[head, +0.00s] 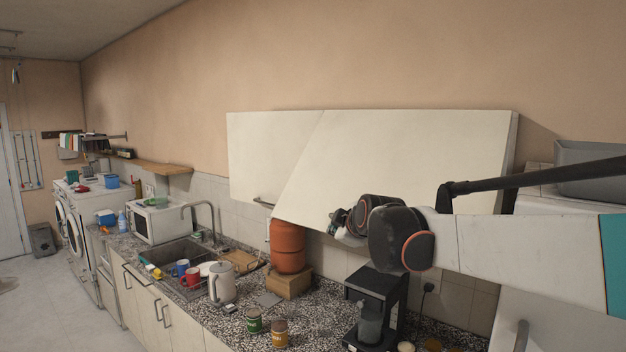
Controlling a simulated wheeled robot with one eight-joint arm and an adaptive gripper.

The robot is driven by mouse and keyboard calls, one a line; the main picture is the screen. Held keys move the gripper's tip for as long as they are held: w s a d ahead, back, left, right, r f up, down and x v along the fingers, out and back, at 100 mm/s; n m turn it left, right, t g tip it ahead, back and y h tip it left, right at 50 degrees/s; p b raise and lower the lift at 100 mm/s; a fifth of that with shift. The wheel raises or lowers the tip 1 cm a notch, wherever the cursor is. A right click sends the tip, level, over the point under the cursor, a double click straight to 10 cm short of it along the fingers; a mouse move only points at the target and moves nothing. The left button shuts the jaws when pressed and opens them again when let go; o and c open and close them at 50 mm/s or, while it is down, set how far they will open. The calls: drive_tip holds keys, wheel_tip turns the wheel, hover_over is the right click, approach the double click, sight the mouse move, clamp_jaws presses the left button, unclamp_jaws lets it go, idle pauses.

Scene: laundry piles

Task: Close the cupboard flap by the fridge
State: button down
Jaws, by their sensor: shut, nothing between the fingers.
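The cupboard flap (410,160) is a wide cream panel on the wall cupboard, right of the middle in the head view. It hangs from its top edge and its lower edge stands out from the cupboard, so it is partly open. My gripper (343,228) is shut and empty, small and partly hidden by my wrist, at the flap's lower edge. I cannot tell whether it touches the flap. My arm comes in from the right and covers the flap's lower right part. The fridge is probably the white body (550,318) at the lower right, with a vertical handle.
Beside the flap is a flat, shut cupboard door (262,150). Below, the speckled counter (310,312) holds a coffee machine (376,305), an orange canister (287,246), a kettle (222,284) and two jars. A grey bin (590,165) sits at the right.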

drive_tip(key=w+d+f+t+b, duration=0.1)
drive_tip(key=w+d+f+b, duration=0.2)
drive_tip(key=w+d+f, duration=0.3)
drive_tip(key=w+d+f+n+b, duration=0.1)
drive_tip(key=w+d+f+b, duration=0.3)
drive_tip(key=w+d+f, duration=0.3)
drive_tip(key=w+d, duration=0.4)
drive_tip(key=w, duration=0.5)
drive_tip(key=shift+t+h, duration=0.4)
drive_tip(key=shift+d+r, duration=0.1)
